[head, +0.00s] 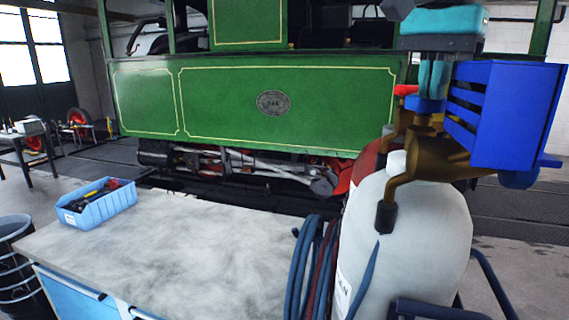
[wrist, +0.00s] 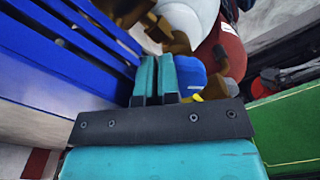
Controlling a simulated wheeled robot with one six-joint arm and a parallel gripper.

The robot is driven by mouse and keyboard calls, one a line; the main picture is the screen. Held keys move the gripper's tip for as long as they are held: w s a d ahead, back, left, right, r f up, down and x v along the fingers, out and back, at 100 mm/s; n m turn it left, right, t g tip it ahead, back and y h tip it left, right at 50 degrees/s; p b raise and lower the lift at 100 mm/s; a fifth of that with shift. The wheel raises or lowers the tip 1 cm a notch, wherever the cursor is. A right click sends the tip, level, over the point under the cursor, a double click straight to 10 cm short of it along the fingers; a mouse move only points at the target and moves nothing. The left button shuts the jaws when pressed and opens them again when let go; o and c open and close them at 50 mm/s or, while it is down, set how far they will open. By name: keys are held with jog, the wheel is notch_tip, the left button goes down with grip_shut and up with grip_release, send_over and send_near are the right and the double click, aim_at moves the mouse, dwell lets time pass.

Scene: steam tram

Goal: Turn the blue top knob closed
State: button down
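The blue top knob (head: 425,104) sits on top of the brass valve (head: 425,155) above the white gas cylinder (head: 430,230). In the wrist view the blue knob (wrist: 189,72) shows partly behind my right-hand finger. My gripper (head: 431,92) points down from above, its teal fingertips at or just over the knob's top. In the wrist view my gripper's two fingers (wrist: 157,62) stand nearly together, with only a thin gap and nothing visible between them. Whether they touch the knob cannot be told.
A blue slatted box (head: 515,115) stands close at the right of the fingers. A red knob (head: 405,90) and a red cylinder (head: 368,170) are behind. Coiled hoses (head: 305,265) hang at the left. The workbench (head: 190,250) holds a blue tool bin (head: 97,210).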

jog(key=shift+w+a+f+p, duration=0.25)
jog(key=shift+a+f+p, duration=0.1)
jog(key=shift+f+p, duration=0.35)
jog(key=shift+w+a+r+p, duration=0.1)
jog(key=shift+w+a+p, duration=0.3)
jog(key=shift+w+a, duration=0.85)
jog(key=shift+w+d, duration=0.1)
jog(key=shift+d, duration=0.05)
jog(key=shift+r, duration=0.2)
jog(key=r, duration=0.6)
jog(key=shift+a, duration=0.25)
